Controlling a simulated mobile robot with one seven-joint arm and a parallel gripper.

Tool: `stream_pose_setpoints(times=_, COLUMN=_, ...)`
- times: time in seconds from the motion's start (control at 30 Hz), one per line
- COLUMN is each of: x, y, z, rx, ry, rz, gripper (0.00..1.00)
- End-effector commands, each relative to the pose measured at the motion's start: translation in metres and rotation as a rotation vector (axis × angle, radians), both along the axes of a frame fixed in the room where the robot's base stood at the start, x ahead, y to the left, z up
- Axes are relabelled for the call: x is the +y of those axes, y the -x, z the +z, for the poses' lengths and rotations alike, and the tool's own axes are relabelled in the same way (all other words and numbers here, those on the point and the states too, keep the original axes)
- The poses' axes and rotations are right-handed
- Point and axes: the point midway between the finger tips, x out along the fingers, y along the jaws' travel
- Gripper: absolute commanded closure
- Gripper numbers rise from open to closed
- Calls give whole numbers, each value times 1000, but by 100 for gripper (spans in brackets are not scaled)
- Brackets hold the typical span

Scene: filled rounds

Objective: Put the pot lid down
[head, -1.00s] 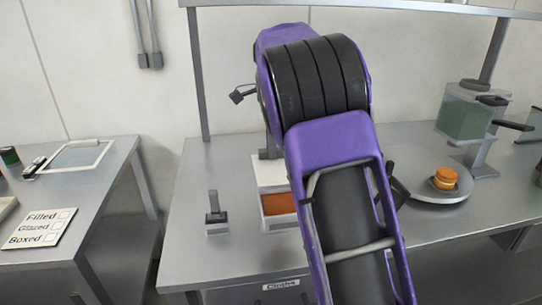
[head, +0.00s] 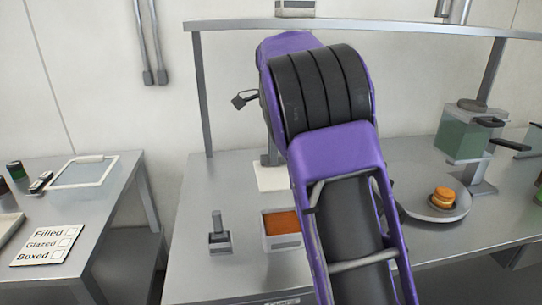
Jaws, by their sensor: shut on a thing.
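The pot lid (head: 271,179) shows as a pale, flat, square-edged piece left of my arm. It appears just behind an open pale pot (head: 282,243) with orange-brown filling; a strip of grey counter shows between them. My gripper (head: 271,158) is the grey part above the lid, mostly hidden by my purple and black arm. It is shut on the lid. The lid's right side is hidden by the arm, and I cannot tell whether the lid touches the counter.
A small dark-handled tool (head: 220,236) stands left of the pot. Right of my arm, a plate (head: 457,210) bears orange-brown rounds (head: 443,197), near a green-filled dispenser (head: 464,133). A side table (head: 110,200) holds a checklist card (head: 48,246). A shelf (head: 420,28) spans the back.

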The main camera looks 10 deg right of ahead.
Motion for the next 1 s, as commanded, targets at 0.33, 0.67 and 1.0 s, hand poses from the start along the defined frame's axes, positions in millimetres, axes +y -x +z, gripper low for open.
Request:
stream_pose_setpoints(times=0.33, x=10, y=-20, z=-15, rx=9, ry=18, rz=411, gripper=100)
stream_pose_setpoints(times=0.67, x=25, y=-49, z=-39, rx=27, ry=27, rz=1104, gripper=100)
stream_pose_setpoints(times=1.0, x=36, y=-75, z=-65, rx=34, ry=16, rz=1801, gripper=100)
